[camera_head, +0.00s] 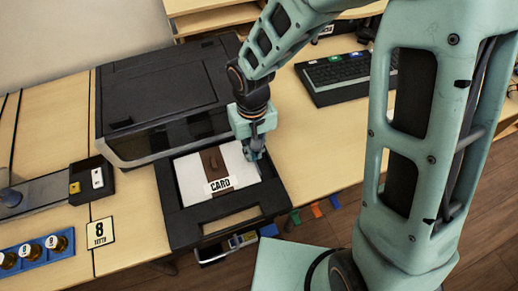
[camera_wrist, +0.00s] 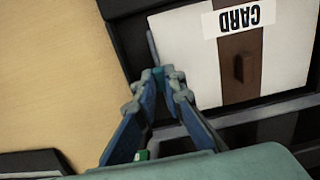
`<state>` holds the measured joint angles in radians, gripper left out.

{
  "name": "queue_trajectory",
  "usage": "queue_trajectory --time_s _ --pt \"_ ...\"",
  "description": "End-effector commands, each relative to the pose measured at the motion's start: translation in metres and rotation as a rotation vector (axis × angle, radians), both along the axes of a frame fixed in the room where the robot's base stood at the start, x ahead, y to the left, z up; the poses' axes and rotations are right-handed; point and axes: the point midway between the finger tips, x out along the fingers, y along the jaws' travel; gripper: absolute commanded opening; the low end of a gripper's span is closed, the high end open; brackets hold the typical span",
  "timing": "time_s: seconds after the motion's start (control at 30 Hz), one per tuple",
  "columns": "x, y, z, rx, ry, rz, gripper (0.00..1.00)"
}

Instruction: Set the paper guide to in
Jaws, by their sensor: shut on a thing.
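The printer's open black tray (camera_head: 185,225) holds a white card stack (camera_head: 195,185) with a brown band and a CARD label; the stack also shows in the wrist view (camera_wrist: 190,45). The paper guide appears as a thin grey upright piece (camera_wrist: 151,46) along the stack's side edge, on the tray's right side in the head view. My gripper (camera_head: 254,152) points down at that edge. In the wrist view its fingertips (camera_wrist: 166,76) come together at the guide's end, shut on it. The fingers hide much of the guide, and any gap to the cards is hard to tell.
The black printer body (camera_head: 160,90) stands behind the tray. A keyboard (camera_head: 340,75) lies to the right. Coloured tabs (camera_head: 316,210) hang at the table's front edge.

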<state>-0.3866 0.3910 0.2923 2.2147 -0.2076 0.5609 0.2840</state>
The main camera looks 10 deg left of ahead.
Motion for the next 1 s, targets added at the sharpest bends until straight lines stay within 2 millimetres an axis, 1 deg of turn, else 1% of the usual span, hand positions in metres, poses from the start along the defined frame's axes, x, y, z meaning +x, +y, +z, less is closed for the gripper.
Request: queue_trajectory --time_s 0.1,0.13,0.3,0.57,0.67,0.77,0.87,1.0 --pt "0.0 0.0 0.0 0.001 -0.001 -0.001 0.0" --pt "0.0 0.0 0.0 0.001 -0.001 0.0 0.11" --pt "0.001 0.0 0.0 0.001 -0.001 -0.001 0.28" --pt "0.001 -0.001 0.001 0.001 -0.001 -0.001 0.28" --pt "0.001 0.0 0.006 0.001 -0.002 -0.001 0.28" --pt "0.002 0.0 0.018 0.002 -0.005 -0.001 0.28" --pt "0.002 0.0 0.036 0.003 -0.006 -0.001 0.28" --pt "0.002 0.0 0.066 0.003 -0.006 -0.001 0.28"
